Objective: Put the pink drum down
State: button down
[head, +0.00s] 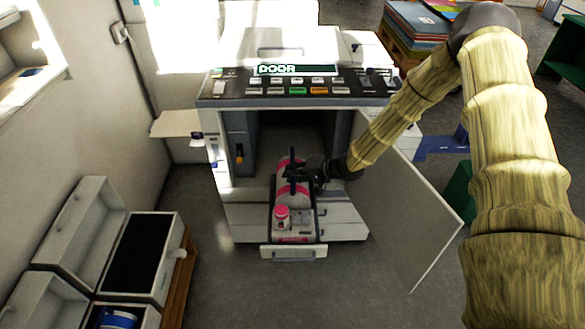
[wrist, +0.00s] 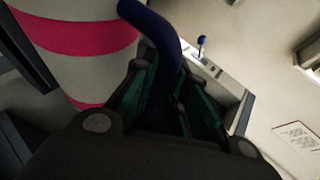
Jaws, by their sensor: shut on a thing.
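The pink drum (head: 291,195) is a pale cylinder with pink bands and a dark handle. It is at the mouth of the machine's open bay, over the pulled-out tray (head: 322,225); I cannot tell whether it touches the tray. My gripper (head: 298,171) reaches in from the right and is shut on the drum's handle. In the wrist view the drum (wrist: 75,38) fills the upper left, and its dark blue handle (wrist: 158,30) runs between my fingers (wrist: 162,85). The drum's far side is hidden.
The machine (head: 220,140) shows "DOOR" on its display (head: 290,70). Its door (head: 410,205) hangs open to the right, beside my arm. Pale bins (head: 140,255) stand at left. The floor in front is clear.

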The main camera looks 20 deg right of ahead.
jog(key=shift+w+f, duration=0.1)
jog(key=shift+f, duration=0.3)
jog(key=c, duration=1.4)
grip_release()
jog(key=shift+c, duration=0.2)
jog(key=shift+f, duration=0.1)
jog(key=v, duration=0.7)
jog(key=shift+s+d+b, duration=0.2)
jog(key=shift+s+b, duration=0.05)
jog(key=shift+b, duration=0.2)
